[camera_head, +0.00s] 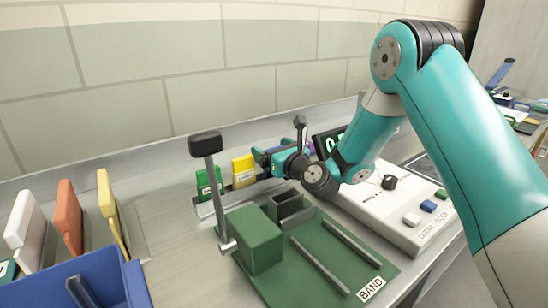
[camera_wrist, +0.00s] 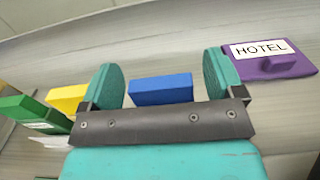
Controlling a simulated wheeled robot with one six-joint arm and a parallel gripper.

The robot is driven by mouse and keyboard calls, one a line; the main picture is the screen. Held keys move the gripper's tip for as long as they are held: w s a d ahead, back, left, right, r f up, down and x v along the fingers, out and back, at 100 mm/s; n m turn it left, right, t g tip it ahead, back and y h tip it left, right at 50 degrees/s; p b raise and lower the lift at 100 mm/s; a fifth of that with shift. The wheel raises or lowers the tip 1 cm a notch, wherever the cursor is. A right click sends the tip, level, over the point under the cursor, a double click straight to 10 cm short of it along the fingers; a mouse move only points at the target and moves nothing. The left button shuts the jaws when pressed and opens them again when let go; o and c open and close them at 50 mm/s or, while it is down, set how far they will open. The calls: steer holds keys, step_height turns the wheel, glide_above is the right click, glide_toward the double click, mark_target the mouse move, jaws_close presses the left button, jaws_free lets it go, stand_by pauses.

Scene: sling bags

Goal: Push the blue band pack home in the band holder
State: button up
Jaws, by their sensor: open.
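The blue band pack (camera_wrist: 162,89) shows in the wrist view between my gripper's two teal fingers, with a gap on either side. My gripper (camera_wrist: 161,72) is open around it, and its dark palm bar hides the pack's lower part. In the head view my gripper (camera_head: 272,158) is low beside the yellow pack (camera_head: 244,170), and the blue pack is mostly hidden there. A grey holder (camera_head: 230,199) carries the green pack (camera_head: 208,183) and the yellow pack. I cannot tell how deep the blue pack sits.
A purple pack (camera_wrist: 275,62) labelled HOTEL is right of my gripper. A green fixture (camera_head: 255,240) labelled BAND, with an upright black-knobbed lever (camera_head: 206,145), stands in front. A white control box (camera_head: 410,205) is at right. A blue bin (camera_head: 75,285) and upright cards are at left.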

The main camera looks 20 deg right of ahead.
steer(key=shift+w+a, duration=0.2)
steer(key=shift+w, duration=0.35)
steer(key=shift+c, duration=0.4)
steer(key=c, duration=1.2)
steer(key=shift+o, duration=0.2)
